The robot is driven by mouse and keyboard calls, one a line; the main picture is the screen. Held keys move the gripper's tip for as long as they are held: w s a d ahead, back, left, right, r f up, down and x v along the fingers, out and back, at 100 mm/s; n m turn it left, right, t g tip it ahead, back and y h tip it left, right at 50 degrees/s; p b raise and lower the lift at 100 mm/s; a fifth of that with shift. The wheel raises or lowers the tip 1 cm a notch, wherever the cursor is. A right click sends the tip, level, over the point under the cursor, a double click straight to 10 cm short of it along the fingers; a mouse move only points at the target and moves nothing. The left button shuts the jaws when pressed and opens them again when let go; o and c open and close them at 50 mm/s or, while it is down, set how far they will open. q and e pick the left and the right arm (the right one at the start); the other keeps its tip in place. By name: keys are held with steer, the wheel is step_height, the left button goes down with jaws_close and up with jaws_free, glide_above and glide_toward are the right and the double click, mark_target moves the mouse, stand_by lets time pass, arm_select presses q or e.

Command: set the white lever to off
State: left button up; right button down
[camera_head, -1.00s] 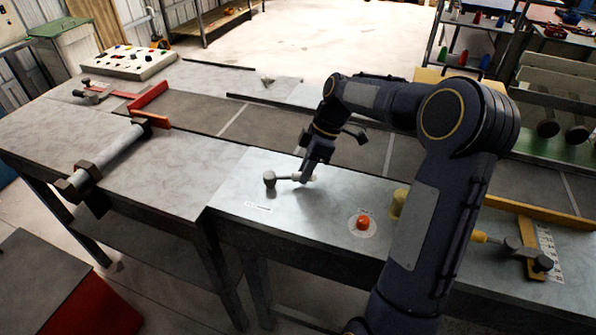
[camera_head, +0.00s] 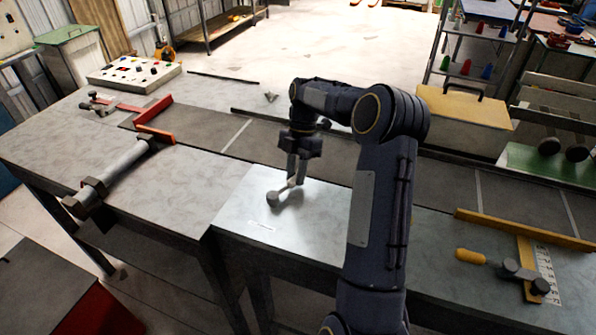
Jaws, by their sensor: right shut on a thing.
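The white lever (camera_head: 286,189) is on the bare metal table, joined to a grey round pivot (camera_head: 273,198). It points from the pivot up and to the right, away from the near edge. My right gripper (camera_head: 295,180) comes down from above and is shut on the lever's far end, covering that end. A small white label (camera_head: 262,226) lies on the table in front of the pivot; its text is too small to read. My left gripper is not in view.
A yellow-handled lever (camera_head: 470,256) and a ruler scale (camera_head: 550,275) are at the right. A grey roller (camera_head: 120,165) and a red bracket (camera_head: 155,102) are on the left table. A yellow case (camera_head: 465,108) stands behind. My right arm covers the table's middle.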

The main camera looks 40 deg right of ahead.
steer(key=shift+w+n, duration=0.25)
steer(key=shift+n, duration=0.05)
steer(key=c, duration=1.2)
jaws_free()
steer(key=v, duration=0.7)
steer(key=shift+w+r, duration=0.2)
steer(key=shift+r, duration=0.15)
